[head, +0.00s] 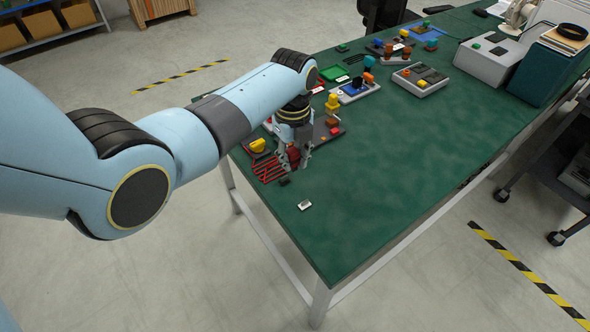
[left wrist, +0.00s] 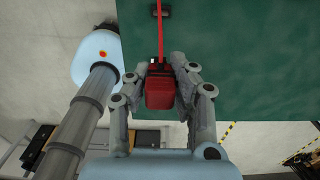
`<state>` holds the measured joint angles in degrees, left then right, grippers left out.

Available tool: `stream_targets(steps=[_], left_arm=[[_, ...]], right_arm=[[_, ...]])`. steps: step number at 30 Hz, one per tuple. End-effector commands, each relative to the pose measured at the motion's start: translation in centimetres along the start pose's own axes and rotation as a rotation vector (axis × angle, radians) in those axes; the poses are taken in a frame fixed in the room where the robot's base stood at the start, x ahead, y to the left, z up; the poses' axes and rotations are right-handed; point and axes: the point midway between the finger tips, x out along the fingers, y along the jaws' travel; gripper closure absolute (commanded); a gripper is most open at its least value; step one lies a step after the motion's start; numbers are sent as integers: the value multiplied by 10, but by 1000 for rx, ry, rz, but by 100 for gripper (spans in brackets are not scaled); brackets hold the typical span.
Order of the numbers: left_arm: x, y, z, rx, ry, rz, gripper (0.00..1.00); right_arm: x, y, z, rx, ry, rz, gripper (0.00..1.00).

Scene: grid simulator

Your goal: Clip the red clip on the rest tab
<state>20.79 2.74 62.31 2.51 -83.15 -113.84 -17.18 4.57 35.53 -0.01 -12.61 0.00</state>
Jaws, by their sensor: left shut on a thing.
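My left gripper (head: 292,168) is low over the near left edge of the green table in the head view. In the left wrist view my left gripper (left wrist: 165,72) is shut on a red block-like piece, which I take to be the red clip (left wrist: 160,92). A narrow red strip runs from it up the picture to a small dark piece (left wrist: 160,14) on the table. A small dark block (head: 284,182) lies by the fingertips in the head view; I cannot tell if it is the rest tab. The gripper hides most of the clip in the head view. My right gripper is not in view.
A yellow piece on a dark base (head: 258,146) and a dark board with blocks (head: 327,131) are close behind. A small white-topped piece (head: 305,205) lies in front. The table's (head: 380,190) right front is clear.

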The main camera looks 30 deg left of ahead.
Motion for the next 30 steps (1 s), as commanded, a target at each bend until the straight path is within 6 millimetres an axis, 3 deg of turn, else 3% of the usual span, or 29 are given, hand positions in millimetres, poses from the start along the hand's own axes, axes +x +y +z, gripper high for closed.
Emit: stream_targets(steps=[3,7,22,30], left_arm=[[-2,0,-33,1,3,-1,100],[1,0,-49,0,1,-2,100],[0,0,-50,0,1,-2,100],[26,0,-49,0,0,-3,100]], right_arm=[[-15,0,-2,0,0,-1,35],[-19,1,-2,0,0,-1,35],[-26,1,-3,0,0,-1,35],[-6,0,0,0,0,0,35]])
